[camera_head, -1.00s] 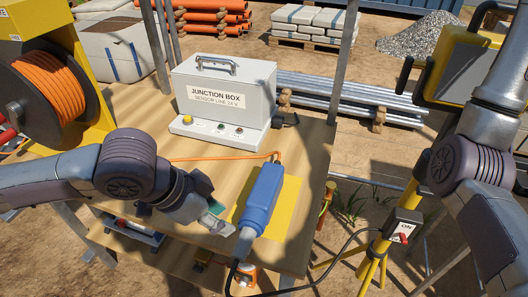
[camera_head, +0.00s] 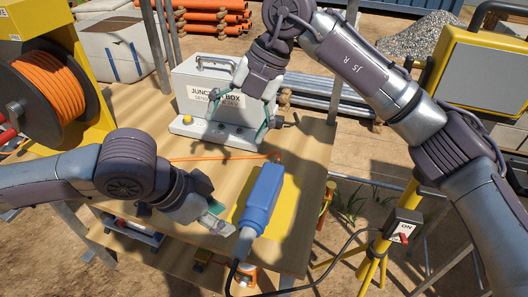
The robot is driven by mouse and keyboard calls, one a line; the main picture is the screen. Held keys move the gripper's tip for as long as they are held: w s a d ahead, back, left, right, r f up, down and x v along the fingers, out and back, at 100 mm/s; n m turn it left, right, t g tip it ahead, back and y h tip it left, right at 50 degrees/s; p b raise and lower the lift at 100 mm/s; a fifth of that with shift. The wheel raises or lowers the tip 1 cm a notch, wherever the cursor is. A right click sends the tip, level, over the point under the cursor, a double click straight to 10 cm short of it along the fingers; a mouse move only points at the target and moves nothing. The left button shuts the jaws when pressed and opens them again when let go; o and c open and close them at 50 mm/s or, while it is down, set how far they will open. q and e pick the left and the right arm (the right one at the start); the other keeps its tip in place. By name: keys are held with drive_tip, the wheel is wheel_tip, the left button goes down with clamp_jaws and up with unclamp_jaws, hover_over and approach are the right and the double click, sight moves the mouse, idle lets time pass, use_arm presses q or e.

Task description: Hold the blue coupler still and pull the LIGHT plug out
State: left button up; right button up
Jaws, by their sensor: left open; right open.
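The blue coupler (camera_head: 262,197) lies slantwise on a yellow patch (camera_head: 288,206) near the table's front right. An orange cable joins its far end. A grey plug (camera_head: 243,244) is in its near end, with a black cable running down from it; I take this as the LIGHT plug. My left gripper (camera_head: 214,216) is open just left of the coupler's near half, fingers pointing at it; I cannot tell whether they touch. My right gripper (camera_head: 239,124) is open and empty, pointing down in front of the junction box (camera_head: 194,90), beyond the coupler's far end.
An orange cable reel (camera_head: 48,98) stands at the table's left. A work lamp (camera_head: 484,72) on a yellow tripod, with a switch box (camera_head: 403,226), stands at the right.

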sight(264, 187)
drive_tip(key=d+f+h, duration=0.1)
drive_tip(key=f, duration=0.6)
drive_tip(key=w+d+f+m+h, duration=0.1)
drive_tip(key=d+f+h, duration=0.1)
drive_tip(key=f, duration=0.6)
drive_tip(key=d+f+m+t+h, duration=0.1)
drive_tip(key=d+f+h, duration=0.1)
drive_tip(key=f, duration=0.5)
drive_tip(key=shift+w+f, duration=0.15)
drive_tip(key=shift+f, duration=0.2)
clamp_jaws()
